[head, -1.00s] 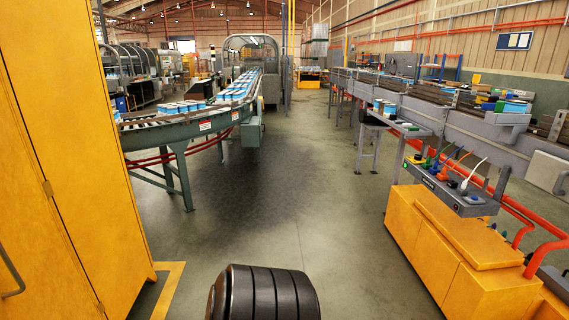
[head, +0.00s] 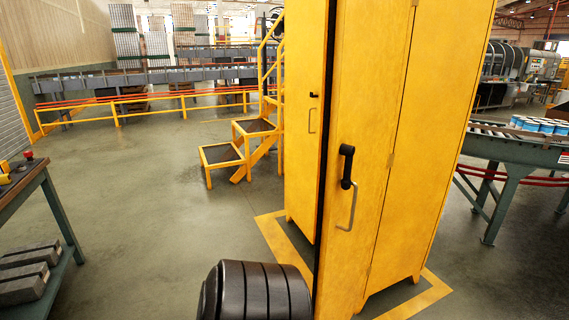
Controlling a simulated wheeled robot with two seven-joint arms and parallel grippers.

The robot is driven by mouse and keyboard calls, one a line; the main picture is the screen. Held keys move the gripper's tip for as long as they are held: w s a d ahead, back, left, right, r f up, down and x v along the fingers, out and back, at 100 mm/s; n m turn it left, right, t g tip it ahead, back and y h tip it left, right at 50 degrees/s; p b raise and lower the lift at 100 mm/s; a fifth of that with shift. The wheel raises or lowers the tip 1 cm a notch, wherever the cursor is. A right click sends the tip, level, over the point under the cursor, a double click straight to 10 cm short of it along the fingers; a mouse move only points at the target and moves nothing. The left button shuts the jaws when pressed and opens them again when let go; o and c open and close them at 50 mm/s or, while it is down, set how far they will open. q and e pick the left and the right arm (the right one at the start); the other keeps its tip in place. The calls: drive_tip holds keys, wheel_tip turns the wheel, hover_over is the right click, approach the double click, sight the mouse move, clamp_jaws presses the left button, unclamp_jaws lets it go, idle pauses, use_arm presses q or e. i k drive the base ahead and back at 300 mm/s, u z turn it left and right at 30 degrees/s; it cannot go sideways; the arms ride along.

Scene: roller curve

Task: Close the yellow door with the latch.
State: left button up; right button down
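A tall yellow cabinet (head: 431,130) stands right of the middle in the head view. Its near yellow door (head: 350,255) carries a black latch (head: 347,166) and a grey bar handle (head: 350,206). Hinges show along this door's right edge. The door seems to stand ajar, with a dark strip along its left edge. Beyond that edge is another yellow door panel (head: 299,180) with a small black latch (head: 313,95) and a grey handle (head: 312,121). The cabinet's inside is hidden. Neither of my grippers is in view.
Yellow steps (head: 240,150) with railings stand behind the cabinet on the left. A workbench (head: 38,205) with grey blocks is at the left edge. A conveyor (head: 515,150) carrying cans is at the right. The floor between the workbench and the cabinet is clear.

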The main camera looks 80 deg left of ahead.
sight(367, 39)
drive_tip(key=u, duration=1.9)
drive_tip(key=i, duration=1)
